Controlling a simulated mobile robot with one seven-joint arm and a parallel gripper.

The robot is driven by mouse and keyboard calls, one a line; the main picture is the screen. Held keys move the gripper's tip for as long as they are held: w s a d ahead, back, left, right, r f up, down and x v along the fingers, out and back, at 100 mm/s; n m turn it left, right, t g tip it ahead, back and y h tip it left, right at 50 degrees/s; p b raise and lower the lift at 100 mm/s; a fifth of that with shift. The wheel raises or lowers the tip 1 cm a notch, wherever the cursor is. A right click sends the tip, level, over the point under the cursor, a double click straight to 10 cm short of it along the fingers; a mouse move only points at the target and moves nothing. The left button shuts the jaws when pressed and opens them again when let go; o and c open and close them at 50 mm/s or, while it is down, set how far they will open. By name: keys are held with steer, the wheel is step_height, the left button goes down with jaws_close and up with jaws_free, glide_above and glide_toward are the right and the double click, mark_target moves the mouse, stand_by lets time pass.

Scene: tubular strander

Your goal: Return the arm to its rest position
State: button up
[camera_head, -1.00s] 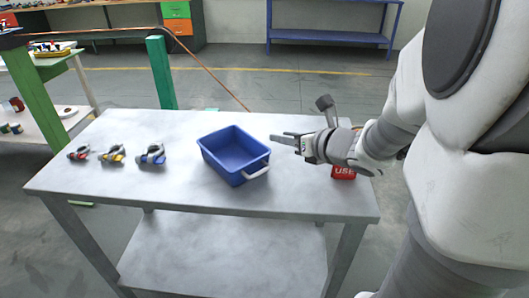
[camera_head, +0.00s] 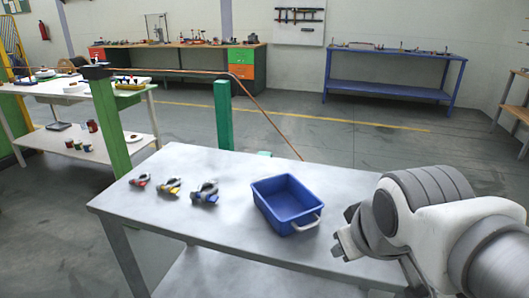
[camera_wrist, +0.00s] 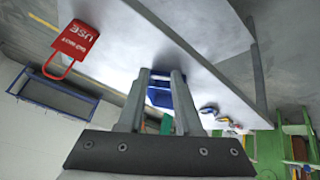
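My arm reaches in from the right in the head view, its wrist bent over the right end of the grey table (camera_head: 240,165). My gripper (camera_head: 340,243) is to the right of the blue bin and apart from it. In the wrist view my gripper (camera_wrist: 161,72) shows two fingers with a clear gap and nothing between them. The blue bin (camera_head: 288,208) stands on the table, with part of it seen beyond the fingers in the wrist view (camera_wrist: 160,97).
Three shackles, red (camera_head: 140,181), yellow (camera_head: 170,187) and blue (camera_head: 205,193), lie left of the bin. A red padlock-shaped tag (camera_wrist: 78,42) shows in the wrist view. A green post (camera_head: 224,115) and a copper-coloured line are behind the table. A blue bench (camera_head: 390,88) stands farther back.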

steer(key=s+a+m, duration=0.1)
steer(key=s+a, duration=0.1)
steer(key=s+a+m+g+y, duration=0.1)
steer(key=shift+s+f+m, duration=0.3)
steer(key=shift+r, duration=0.1)
step_height(320, 180, up, 18)
steer(key=p, duration=1.8)
steer(key=shift+a, duration=0.25)
